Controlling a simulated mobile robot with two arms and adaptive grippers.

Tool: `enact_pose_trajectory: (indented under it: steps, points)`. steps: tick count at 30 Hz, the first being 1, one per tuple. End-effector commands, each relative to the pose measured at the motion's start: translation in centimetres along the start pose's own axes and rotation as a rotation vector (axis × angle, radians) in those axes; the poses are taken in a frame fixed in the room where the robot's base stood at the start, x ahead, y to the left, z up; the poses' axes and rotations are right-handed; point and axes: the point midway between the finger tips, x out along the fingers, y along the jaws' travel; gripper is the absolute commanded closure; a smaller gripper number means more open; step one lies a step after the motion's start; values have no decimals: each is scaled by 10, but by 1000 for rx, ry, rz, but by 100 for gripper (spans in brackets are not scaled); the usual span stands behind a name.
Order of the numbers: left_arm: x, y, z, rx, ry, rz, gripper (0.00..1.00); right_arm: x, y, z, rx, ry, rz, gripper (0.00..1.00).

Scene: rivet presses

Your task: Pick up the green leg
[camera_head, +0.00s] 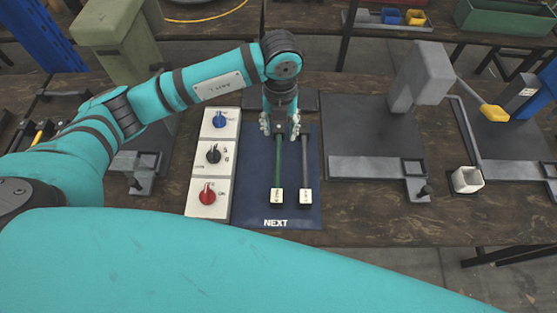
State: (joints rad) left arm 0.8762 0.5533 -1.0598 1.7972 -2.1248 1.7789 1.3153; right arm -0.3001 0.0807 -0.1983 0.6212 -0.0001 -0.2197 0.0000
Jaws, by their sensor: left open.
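A green leg (278,160) lies lengthwise on a dark blue mat (250,190) marked NEXT. It has a pale labelled block (277,195) at its near end. A grey leg (305,160) with a similar block lies beside it on the right. My left gripper (280,132) points down over the far end of the green leg, with its fingers apart on either side. The gripper hides the leg's far end, and I cannot tell whether it touches the leg. My right gripper is not in view.
A white panel (224,158) with blue, black and red knobs stands just left of the mat. A grey press (420,80) on a dark plate (350,125) is to the right.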

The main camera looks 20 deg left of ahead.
Motion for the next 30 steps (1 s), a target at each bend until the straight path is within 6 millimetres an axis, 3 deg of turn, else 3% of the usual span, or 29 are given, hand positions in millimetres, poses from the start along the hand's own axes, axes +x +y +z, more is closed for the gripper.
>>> enact_pose_trajectory:
  steps: [1, 12, 20, 27, 30]
  points:
    - [18, 0, -1, 0, 3, 1, 55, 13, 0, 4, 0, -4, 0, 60]
    - [95, -1, -1, 2, 3, -4, 55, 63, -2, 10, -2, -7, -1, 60]
    - [112, 0, -2, 2, 3, -4, 55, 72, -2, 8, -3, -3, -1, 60]
    - [150, 4, -3, 2, 4, -4, 55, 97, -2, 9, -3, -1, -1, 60]
    - [156, 4, -3, 3, 3, -4, 55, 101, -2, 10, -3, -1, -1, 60]
